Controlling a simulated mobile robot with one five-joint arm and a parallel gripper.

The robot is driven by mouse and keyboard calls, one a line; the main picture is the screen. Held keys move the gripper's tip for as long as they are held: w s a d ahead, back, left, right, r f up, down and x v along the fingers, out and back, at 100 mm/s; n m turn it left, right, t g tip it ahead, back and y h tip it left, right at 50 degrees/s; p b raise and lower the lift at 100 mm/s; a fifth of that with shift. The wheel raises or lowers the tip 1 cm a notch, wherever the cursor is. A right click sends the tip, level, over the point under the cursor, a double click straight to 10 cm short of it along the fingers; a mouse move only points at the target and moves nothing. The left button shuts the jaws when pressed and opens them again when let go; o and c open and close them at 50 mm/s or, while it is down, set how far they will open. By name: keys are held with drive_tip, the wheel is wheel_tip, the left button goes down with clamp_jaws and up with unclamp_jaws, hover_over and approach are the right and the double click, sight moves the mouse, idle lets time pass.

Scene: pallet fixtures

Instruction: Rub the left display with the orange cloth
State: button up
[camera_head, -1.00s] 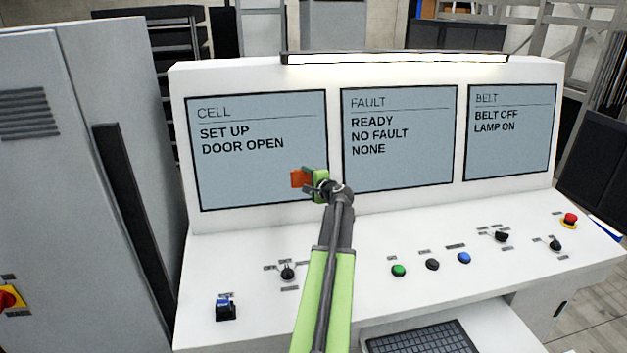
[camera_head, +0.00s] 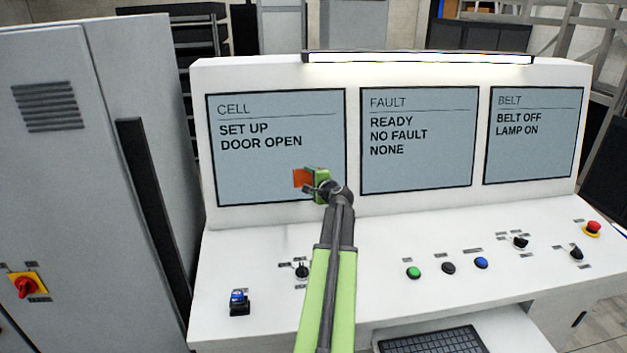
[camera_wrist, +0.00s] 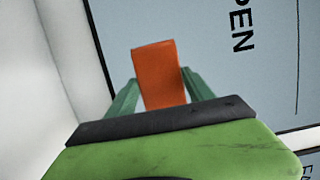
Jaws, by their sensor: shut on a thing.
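The left display (camera_head: 262,175) is a grey-blue screen headed CELL, reading SET UP and DOOR OPEN, on the white console. My gripper (camera_head: 312,182) is shut on the orange cloth (camera_head: 302,178), in front of the display's lower right part. In the wrist view, the orange cloth (camera_wrist: 158,75) stands up between the green fingers of my gripper (camera_wrist: 160,92), with the display (camera_wrist: 200,40) behind it. I cannot tell whether the cloth touches the screen.
The FAULT display (camera_head: 420,165) and BELT display (camera_head: 532,150) are to the right. Below are a green button (camera_head: 414,272), a blue button (camera_head: 481,262), a black knob (camera_head: 302,271), a red stop button (camera_head: 593,228) and a keyboard (camera_head: 432,341). A grey cabinet (camera_head: 75,180) stands left.

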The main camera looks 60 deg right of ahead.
sight(287, 178)
drive_tip(key=shift+w+a, duration=0.7)
drive_tip(key=shift+w, duration=0.3)
drive_tip(key=shift+w+a, duration=0.7)
drive_tip(key=shift+w, duration=0.25)
drive_tip(key=shift+w+a, duration=0.7)
drive_tip(key=shift+w, duration=0.3)
drive_tip(key=shift+s, duration=0.15)
drive_tip(key=shift+s+a+r+p, duration=0.25)
drive_tip(key=shift+s+a, duration=0.3)
drive_tip(key=shift+a, duration=0.2)
drive_tip(key=shift+s+a+r+p, duration=0.3)
drive_tip(key=shift+s+a, duration=0.25)
drive_tip(key=shift+a, duration=0.25)
drive_tip(key=shift+s+a+r+p, duration=0.25)
drive_tip(key=shift+s+a, duration=0.3)
drive_tip(key=shift+a, duration=0.2)
drive_tip(key=shift+s+a+r+p, duration=0.2)
drive_tip(key=shift+s+a, duration=0.2)
drive_tip(key=shift+a, duration=0.2)
drive_tip(key=shift+s+a+r+p, duration=0.2)
drive_tip(key=shift+s+a, duration=0.2)
drive_tip(key=shift+a, duration=0.2)
drive_tip(key=shift+f, duration=0.15)
